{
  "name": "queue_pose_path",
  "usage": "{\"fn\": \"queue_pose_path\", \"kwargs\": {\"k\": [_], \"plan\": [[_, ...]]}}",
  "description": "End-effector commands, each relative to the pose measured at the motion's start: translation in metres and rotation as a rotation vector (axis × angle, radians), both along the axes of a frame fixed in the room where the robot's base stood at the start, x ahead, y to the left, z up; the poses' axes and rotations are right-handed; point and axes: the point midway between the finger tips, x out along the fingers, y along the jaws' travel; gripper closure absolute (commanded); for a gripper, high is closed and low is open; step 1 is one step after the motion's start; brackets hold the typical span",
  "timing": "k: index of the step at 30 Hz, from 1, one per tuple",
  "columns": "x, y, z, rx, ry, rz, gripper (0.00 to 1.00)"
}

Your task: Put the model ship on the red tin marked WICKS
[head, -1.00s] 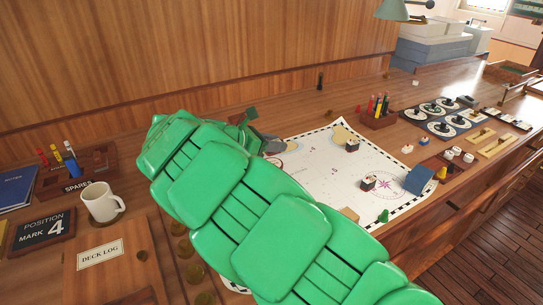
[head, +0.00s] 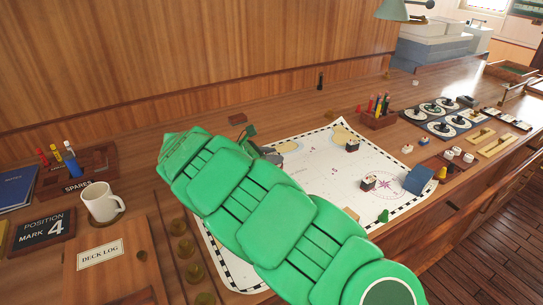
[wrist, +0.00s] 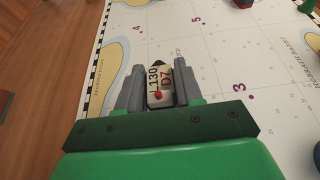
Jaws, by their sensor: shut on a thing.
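My gripper (wrist: 160,88) is shut on a small pale piece lettered "L130 D7" (wrist: 159,88), with a red dot and a dark far end. It is likely the model ship. It is over the white chart in the wrist view; its height above the chart is unclear. In the head view my green arm hides the piece, and the gripper (head: 268,154) shows only partly near the chart's upper left corner. No tin with a readable WICKS mark shows. A small reddish-brown block (head: 237,118) lies behind the gripper; I cannot tell what it is.
The chart (head: 310,160) bears dark-topped white blocks (head: 368,182), a blue box (head: 419,180) and a green pawn (head: 384,215). A pen holder (head: 379,119) stands behind it. A mug (head: 103,204) and SPARES rack (head: 95,180) stand left. Bare wood lies along the back wall.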

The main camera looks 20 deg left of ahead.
Motion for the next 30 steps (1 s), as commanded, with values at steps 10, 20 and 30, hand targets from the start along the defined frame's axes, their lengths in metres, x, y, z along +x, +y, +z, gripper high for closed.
{"fn": "queue_pose_path", "kwargs": {"k": [10, 20, 30], "plan": [[-0.0002, -0.0001, -0.0016, -0.001, -0.001, 0.0, 0.63], [-0.0001, -0.0002, -0.0012, 0.0, -0.001, 0.0, 0.39], [-0.0052, 0.0051, 0.0044, 0.0, -0.003, -0.001, 0.39]]}}
